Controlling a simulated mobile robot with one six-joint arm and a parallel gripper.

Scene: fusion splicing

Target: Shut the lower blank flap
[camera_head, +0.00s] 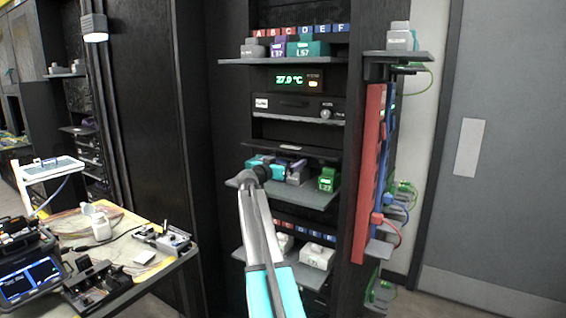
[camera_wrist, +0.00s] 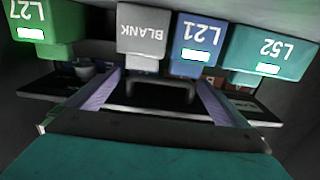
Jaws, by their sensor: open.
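In the head view a thin dark flap (camera_head: 285,151) juts from the rack below the black drawer unit, and I take it for the lower blank flap. My gripper (camera_head: 262,173) is at the left front of the module shelf, just under that flap. In the wrist view, which is upside down, my gripper (camera_wrist: 158,92) is open, with one pale finger on each side. A dark handle-like bar (camera_wrist: 160,87) shows between the fingers; I cannot tell whether they touch it. A grey module marked BLANK (camera_wrist: 142,32) is close by.
Modules L27 (camera_wrist: 45,28), L21 (camera_wrist: 194,38) and L52 (camera_wrist: 268,50) crowd close around my gripper in the wrist view. The module shelf (camera_head: 318,196) lies below the flap. A red panel (camera_head: 369,170) stands at the rack's right. A cluttered bench (camera_head: 150,275) is at left.

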